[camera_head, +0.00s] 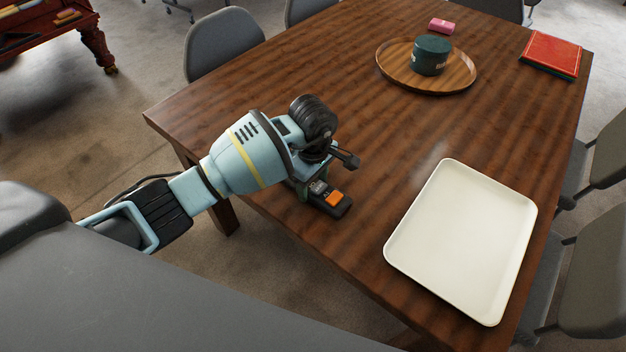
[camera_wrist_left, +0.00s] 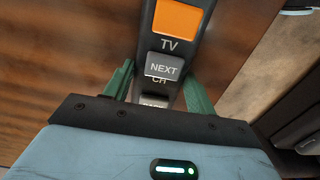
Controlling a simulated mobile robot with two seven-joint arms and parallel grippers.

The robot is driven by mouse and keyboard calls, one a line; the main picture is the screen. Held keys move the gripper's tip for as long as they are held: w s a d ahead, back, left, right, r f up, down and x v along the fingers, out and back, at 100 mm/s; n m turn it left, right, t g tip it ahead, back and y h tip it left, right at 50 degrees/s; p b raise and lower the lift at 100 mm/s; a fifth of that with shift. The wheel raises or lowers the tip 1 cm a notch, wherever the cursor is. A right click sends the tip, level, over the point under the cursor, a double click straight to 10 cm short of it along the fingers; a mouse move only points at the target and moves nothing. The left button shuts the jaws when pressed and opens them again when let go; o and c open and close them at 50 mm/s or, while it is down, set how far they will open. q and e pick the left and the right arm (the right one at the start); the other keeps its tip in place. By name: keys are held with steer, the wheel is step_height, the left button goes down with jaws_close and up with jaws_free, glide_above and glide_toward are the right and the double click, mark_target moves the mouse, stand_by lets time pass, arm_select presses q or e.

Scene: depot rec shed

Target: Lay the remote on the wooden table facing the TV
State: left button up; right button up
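The remote (camera_head: 322,190) is black with an orange button and lies at the near left edge of the wooden table (camera_head: 380,150). It looks flat, at or very close to the tabletop. My left gripper (camera_head: 308,185) is over its far end, pointing down. In the left wrist view, the remote (camera_wrist_left: 200,50) shows an orange button marked TV and a grey NEXT button. The green fingers of my left gripper (camera_wrist_left: 158,84) sit against both its sides, with no clear gap. The lower end of the remote is hidden by the gripper body. My right gripper is not in view.
A cream tray (camera_head: 460,240) lies at the near right of the table. A round wooden tray (camera_head: 400,75) holds a dark green tin (camera_head: 431,55). A pink block (camera_head: 441,26) and a red book (camera_head: 551,52) lie farther back. The middle of the table is clear. Chairs stand around it.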

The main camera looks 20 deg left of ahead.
mark_target(313, 186)
arm_select(q)
steer(key=o, duration=0.5)
steer(key=shift+c, duration=0.2)
step_height(313, 186, up, 12)
steer(key=shift+r+p, duration=0.15)
steer(key=shift+p, duration=0.15)
stand_by(0.3)
